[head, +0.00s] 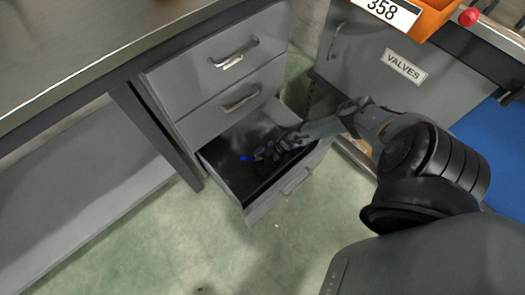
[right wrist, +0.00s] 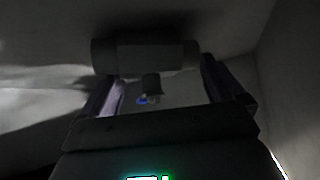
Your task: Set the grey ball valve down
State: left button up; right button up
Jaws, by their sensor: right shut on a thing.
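My right gripper (head: 268,152) reaches down into the open bottom drawer (head: 262,207) of the grey cabinet. It is shut on the grey ball valve. In the right wrist view the valve (right wrist: 145,58) is a dim grey cylindrical body lying across between the two fingers, with a small blue part below it. In the head view a blue bit (head: 246,158) shows at the gripper's tip, and the rest of the valve is hard to make out in shadow. Whether the valve touches the drawer floor cannot be told. My left gripper is not in view.
Two shut drawers (head: 223,72) are above the open one. A grey cabinet front with a "VALVES" label (head: 404,67) and an orange bin (head: 432,18) are at the right. A workbench top (head: 95,45) is at the upper left. The green floor (head: 140,235) is clear.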

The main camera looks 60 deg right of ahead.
jog(key=shift+f, duration=0.15)
jog(key=o, duration=1.2)
jog(key=shift+c, duration=0.2)
jog(key=shift+o, duration=0.3)
